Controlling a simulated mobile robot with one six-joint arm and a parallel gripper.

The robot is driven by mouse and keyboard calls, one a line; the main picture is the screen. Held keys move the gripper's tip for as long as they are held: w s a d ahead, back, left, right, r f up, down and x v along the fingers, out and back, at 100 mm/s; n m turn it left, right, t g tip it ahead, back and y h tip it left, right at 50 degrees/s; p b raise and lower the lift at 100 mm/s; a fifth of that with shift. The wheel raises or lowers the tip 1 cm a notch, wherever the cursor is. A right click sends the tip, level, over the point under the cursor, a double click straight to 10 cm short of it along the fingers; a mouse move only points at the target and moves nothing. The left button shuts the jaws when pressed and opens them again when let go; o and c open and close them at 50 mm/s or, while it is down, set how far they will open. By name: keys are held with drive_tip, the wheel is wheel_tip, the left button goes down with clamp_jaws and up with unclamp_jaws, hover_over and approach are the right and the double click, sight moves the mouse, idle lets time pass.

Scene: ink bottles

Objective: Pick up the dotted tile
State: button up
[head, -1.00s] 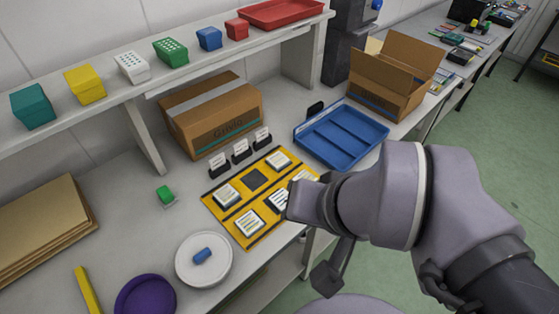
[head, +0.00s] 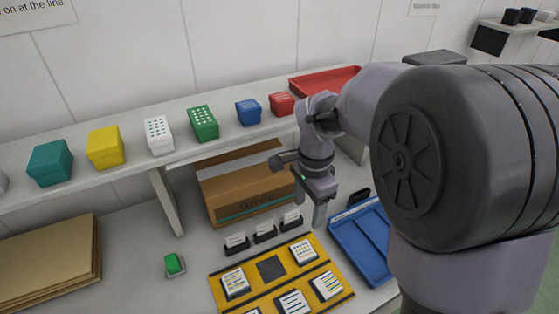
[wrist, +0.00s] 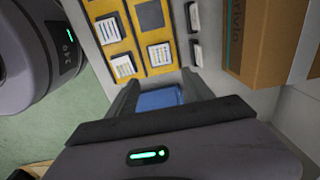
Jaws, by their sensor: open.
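The dotted tile (head: 304,250) is a white square with rows of dark dots, at the back right of the yellow board (head: 258,299). In the wrist view the dotted tile (wrist: 160,54) lies just beyond the fingertips, flat on the board. My gripper (head: 310,206) is open and empty, above the bench behind the dotted tile and pointing down. In the wrist view its fingers (wrist: 160,88) stand apart, with the blue tray (wrist: 160,100) showing between them.
Striped tiles (head: 327,285) and a dark square (head: 271,267) share the board. Small card holders (head: 265,233) stand behind it. A cardboard box (head: 230,207) sits under the shelf, close to my gripper. The blue tray (head: 357,240) is at the right. Boxes line the shelf above.

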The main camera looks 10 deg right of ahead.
drive_tip(key=b, duration=0.6)
hover_over(303, 251)
wheel_tip(303, 251, down, 14)
drive_tip(key=shift+s+r, duration=0.1)
wheel_tip(303, 251, down, 5)
drive_tip(key=shift+r+b, duration=0.15)
drive_tip(key=shift+b, duration=1.1)
drive_tip(key=shift+r, duration=0.15)
drive_tip(key=c, duration=1.1)
